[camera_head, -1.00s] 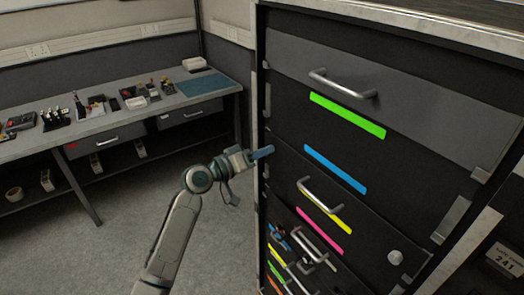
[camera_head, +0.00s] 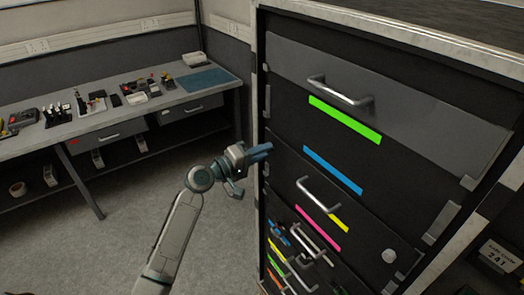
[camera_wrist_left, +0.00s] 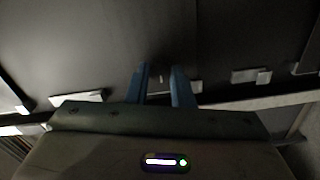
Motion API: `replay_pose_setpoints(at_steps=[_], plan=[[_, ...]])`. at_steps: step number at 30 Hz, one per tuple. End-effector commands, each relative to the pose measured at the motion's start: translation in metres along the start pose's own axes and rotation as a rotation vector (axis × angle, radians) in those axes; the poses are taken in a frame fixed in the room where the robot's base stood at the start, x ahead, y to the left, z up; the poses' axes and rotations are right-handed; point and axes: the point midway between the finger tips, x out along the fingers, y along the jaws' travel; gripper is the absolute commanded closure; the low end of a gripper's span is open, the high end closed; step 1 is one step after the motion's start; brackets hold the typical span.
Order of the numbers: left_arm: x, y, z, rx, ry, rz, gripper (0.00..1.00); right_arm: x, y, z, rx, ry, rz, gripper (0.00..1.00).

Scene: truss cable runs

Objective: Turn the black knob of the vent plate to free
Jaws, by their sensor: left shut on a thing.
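My left gripper (camera_head: 270,148) is at the left front edge of the dark cabinet (camera_head: 400,125), its blue fingers against or very near the dark face. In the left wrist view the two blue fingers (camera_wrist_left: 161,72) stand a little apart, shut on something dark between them. It fits the black knob, but its outline and pointer cannot be made out against the dark surface. The vent plate does not stand out in either view. My right gripper is not in view.
A workbench (camera_head: 120,120) with several small items stands at the back left. The grey floor (camera_head: 125,240) between is clear.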

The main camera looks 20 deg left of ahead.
Motion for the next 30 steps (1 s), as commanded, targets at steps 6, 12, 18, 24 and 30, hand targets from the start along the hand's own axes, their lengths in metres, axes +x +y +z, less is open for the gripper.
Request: replay_pose_setpoints(at_steps=[6,12,18,24,30], plan=[[0.000,0.000,0.000,-0.008,0.000,0.000,1.00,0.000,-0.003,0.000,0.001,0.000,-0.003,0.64],[0.000,-0.001,0.000,-0.007,0.000,0.000,1.00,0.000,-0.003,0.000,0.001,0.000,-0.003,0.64],[0.000,0.000,0.000,-0.006,0.000,0.000,0.57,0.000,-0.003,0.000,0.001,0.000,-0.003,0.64],[-0.001,-0.001,0.000,-0.005,0.000,0.000,0.57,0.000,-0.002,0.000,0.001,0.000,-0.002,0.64],[-0.016,-0.004,0.000,-0.001,0.002,-0.002,0.57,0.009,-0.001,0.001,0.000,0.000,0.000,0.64]])
